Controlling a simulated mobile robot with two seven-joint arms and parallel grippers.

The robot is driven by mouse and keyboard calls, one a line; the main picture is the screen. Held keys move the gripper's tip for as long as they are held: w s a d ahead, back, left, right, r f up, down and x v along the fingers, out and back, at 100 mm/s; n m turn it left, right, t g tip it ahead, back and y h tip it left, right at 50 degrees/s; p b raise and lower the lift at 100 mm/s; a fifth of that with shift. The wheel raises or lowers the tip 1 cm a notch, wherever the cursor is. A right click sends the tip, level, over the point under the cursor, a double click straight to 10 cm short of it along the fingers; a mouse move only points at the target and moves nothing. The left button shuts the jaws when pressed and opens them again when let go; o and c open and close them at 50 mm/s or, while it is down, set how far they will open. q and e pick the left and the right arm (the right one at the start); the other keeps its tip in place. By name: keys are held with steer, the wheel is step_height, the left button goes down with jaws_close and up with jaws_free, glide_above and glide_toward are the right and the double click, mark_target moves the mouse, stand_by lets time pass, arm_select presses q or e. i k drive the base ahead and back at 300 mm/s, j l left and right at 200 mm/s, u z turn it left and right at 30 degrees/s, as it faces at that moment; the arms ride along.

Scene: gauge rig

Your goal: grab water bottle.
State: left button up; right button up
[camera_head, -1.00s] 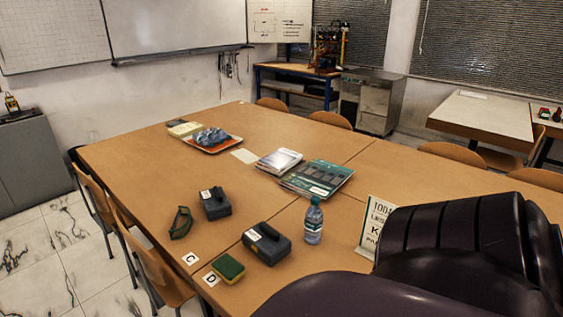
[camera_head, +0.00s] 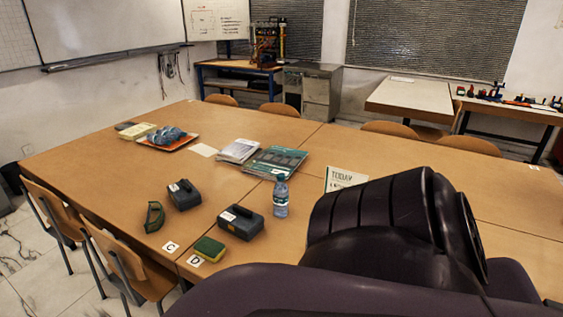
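The water bottle (camera_head: 281,196) is clear and bluish with a blue cap and a label. It stands upright on the brown table (camera_head: 110,170), right of a dark grey box-shaped device (camera_head: 241,222). A large dark purple arm part of mine fills the lower right of the head view, to the right of the bottle and apart from it in the picture. No gripper fingers show, so neither gripper can be seen.
Near the bottle are another dark device (camera_head: 184,195), green goggles (camera_head: 154,216), a yellow-green sponge (camera_head: 209,249), booklets (camera_head: 275,162) and a small sign (camera_head: 343,179). An orange tray (camera_head: 168,140) lies farther back. Chairs line the table. The table's left part is mostly clear.

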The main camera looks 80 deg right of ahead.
mark_target(280, 190)
steer(key=j+z, duration=0.1)
steer(key=z, duration=0.25)
steer(key=j+z, duration=0.1)
steer(key=z, duration=0.3)
steer(key=j+z, duration=0.1)
steer(key=z, duration=1.55)
